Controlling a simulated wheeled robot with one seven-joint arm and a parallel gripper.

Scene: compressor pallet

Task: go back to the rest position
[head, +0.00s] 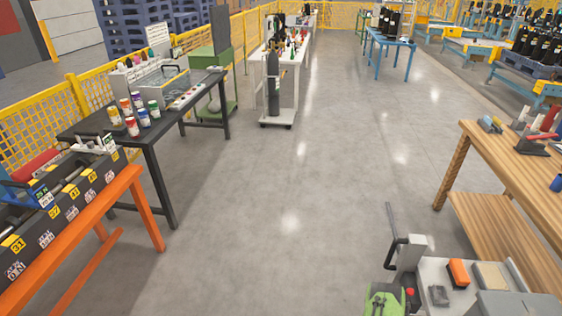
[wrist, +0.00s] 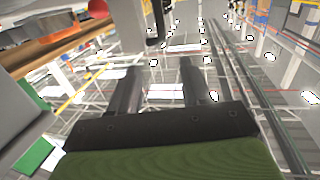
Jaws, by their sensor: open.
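My gripper (wrist: 161,72) shows in the wrist view with its two dark fingers apart and nothing between them. Its dark palm and green body fill the bottom of that view. Beyond the fingers the wrist view shows bright lamps and roof bars, so the fingers point upward. In the head view a green part with black pieces shows low at the right, beside my own deck; I cannot make out fingers there.
An orange table (head: 131,183) with dark bins stands at the left. A dark table (head: 152,143) with jars is behind it. A wooden bench (head: 490,160) stands at the right. A gas cylinder (head: 273,88) stands on a cart farther back. The middle floor is clear.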

